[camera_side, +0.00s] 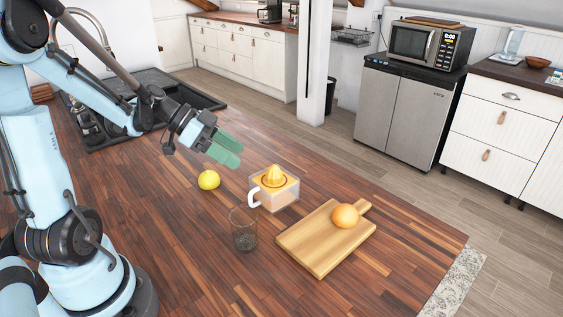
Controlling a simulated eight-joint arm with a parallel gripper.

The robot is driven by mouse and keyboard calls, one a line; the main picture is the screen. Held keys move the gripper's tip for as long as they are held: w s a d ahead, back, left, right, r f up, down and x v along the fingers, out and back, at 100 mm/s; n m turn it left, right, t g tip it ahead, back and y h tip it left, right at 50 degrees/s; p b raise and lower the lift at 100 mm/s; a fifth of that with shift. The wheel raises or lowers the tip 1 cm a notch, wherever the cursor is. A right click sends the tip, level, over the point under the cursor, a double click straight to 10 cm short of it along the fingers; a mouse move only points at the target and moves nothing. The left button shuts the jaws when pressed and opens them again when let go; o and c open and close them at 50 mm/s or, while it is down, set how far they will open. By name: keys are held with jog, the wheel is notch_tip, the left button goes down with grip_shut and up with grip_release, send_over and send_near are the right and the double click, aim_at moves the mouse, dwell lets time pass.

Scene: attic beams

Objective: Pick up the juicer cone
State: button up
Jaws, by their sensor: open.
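The juicer cone (273,177) is yellow-orange and ridged. It sits upright on top of a clear juicer jug (282,197) with a white handle on its left side. The jug stands on the wooden counter. My gripper (228,152) has green fingers and is open and empty. It is in the air to the upper left of the cone, apart from it, with its fingers pointing to the lower right.
A yellow lemon (208,180) lies left of the jug. A clear glass (243,230) stands in front of the jug. A cutting board (318,250) with an orange (345,216) on it lies to the right. The sink (150,88) is behind.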

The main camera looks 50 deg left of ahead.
aim_at(274, 174)
jog(key=w+d+f, duration=0.1)
jog(key=w, duration=0.1)
jog(key=w+d+f+m, duration=0.1)
jog(key=w+d+f, duration=0.1)
jog(key=w+d+f+m+t+h, duration=0.1)
jog(key=w+f, duration=0.1)
jog(key=w, duration=0.1)
jog(key=shift+w+d+f, duration=0.1)
jog(key=shift+d+f, duration=0.05)
jog(key=shift+d, duration=0.2)
jog(key=c, duration=1.2)
jog(key=shift+o, duration=0.2)
